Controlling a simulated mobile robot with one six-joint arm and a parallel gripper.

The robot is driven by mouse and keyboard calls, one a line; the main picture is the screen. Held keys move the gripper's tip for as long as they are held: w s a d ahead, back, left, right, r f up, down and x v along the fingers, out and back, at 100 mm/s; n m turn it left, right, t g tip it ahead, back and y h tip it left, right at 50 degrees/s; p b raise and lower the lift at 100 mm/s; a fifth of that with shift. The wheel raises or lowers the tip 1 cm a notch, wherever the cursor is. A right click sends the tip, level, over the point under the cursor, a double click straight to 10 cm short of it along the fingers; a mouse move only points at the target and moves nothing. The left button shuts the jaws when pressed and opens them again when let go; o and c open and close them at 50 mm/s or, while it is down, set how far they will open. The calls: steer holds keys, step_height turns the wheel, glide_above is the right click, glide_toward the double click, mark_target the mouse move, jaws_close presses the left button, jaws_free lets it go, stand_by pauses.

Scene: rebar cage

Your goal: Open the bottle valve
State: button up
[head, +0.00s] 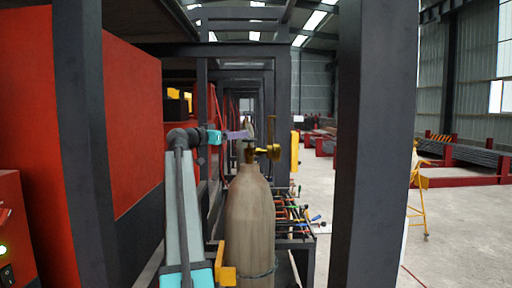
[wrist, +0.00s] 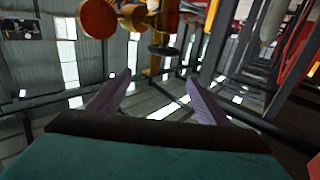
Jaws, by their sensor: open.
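A tan gas bottle (head: 250,220) stands upright in the middle of the head view. A brass valve with a regulator (head: 267,152) sits on its top. My gripper (head: 244,135) is just left of and slightly above the valve, its purple fingers pointing right. In the wrist view, my gripper (wrist: 160,77) is open, with nothing between its two fingers. Beyond the fingertips, a dark round knob (wrist: 163,50), seemingly the valve handwheel, is apart from them. Orange-red round regulator parts (wrist: 98,18) show at the top edge. I cannot tell the valve's turn state.
A dark post (head: 372,150) rises close on the right, and another dark post (head: 83,140) on the left before a red cabinet (head: 132,125). A rack with coloured tools (head: 293,218) stands behind the bottle. Open floor (head: 325,185) lies to the right.

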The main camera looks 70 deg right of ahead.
mark_target(256, 140)
step_height(256, 140, down, 4)
steer(key=b, duration=0.3)
steer(key=shift+w, duration=0.1)
steer(key=shift+d, duration=0.1)
steer(key=shift+p+x, duration=0.35)
steer(key=shift+x, duration=0.45)
steer(key=p+x, duration=0.3)
steer(key=x, duration=0.7)
steer(key=shift+d+r, duration=0.1)
steer(key=shift+x, duration=0.95)
steer(key=c, duration=1.1)
